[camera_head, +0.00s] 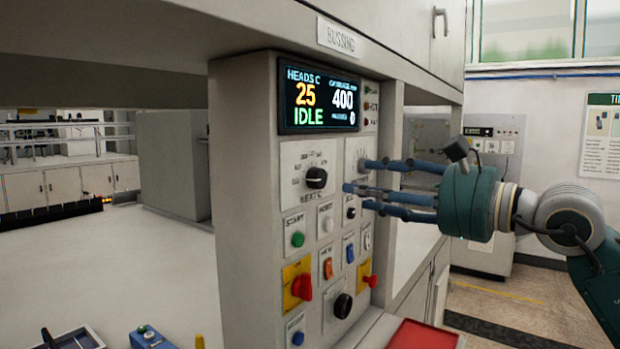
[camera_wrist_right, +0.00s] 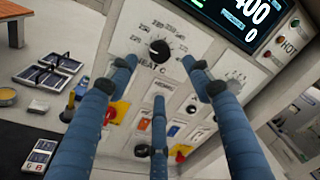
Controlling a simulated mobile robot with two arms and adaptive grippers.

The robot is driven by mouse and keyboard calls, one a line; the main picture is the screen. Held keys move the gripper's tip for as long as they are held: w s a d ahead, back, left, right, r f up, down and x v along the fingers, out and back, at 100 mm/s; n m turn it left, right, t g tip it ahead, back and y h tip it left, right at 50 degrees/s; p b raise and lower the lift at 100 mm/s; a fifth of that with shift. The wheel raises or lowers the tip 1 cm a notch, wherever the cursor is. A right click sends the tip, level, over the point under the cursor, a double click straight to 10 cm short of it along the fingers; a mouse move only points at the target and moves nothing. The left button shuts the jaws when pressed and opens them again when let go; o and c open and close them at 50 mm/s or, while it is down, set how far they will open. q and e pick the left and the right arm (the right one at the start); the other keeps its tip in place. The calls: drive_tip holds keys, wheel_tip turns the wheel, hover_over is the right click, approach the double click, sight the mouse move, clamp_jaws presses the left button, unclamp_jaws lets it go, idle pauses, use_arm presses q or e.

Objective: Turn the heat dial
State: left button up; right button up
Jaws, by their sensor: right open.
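The heat dial (camera_head: 316,177) is a black knob on a white scale plate marked HEAT C, on the grey control panel (camera_head: 246,200). It also shows in the right wrist view (camera_wrist_right: 160,49), with its pointer between printed numbers. The display (camera_head: 320,102) above reads 25, 400 and IDLE. My right gripper (camera_head: 366,188) comes in from the right with its blue fingers spread open and empty. The fingertips are to the right of the heat dial, apart from it, and they partly hide a second dial plate (camera_head: 357,150). My left gripper is not in view.
Below the dial are a green start button (camera_head: 297,239), rocker switches, a red knob on a yellow plate (camera_head: 301,287) and a black knob (camera_head: 343,306). A red tray (camera_head: 425,335) lies at the lower right. A white worktop (camera_head: 110,260) extends to the left.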

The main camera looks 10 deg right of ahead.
sight(321, 178)
drive_tip(key=x, duration=0.1)
drive_tip(key=p+x, duration=0.1)
drive_tip(key=x, duration=0.1)
drive_tip(key=p+x, duration=0.1)
drive_tip(key=x, duration=0.1)
drive_tip(key=shift+a+r, duration=0.15)
drive_tip(key=shift+r, duration=0.15)
drive_tip(key=p+x, duration=0.1)
drive_tip(key=x, duration=0.2)
drive_tip(key=shift+f, duration=0.15)
drive_tip(key=shift+w+a+p, duration=0.3)
drive_tip(key=shift+w, duration=0.05)
drive_tip(key=shift+w+f, duration=0.1)
drive_tip(key=shift+w, duration=0.05)
drive_tip(key=shift+a, duration=0.1)
drive_tip(key=shift+c, duration=0.8)
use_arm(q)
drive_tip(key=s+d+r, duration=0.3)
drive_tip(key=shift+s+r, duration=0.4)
use_arm(e)
drive_tip(key=c, duration=1)
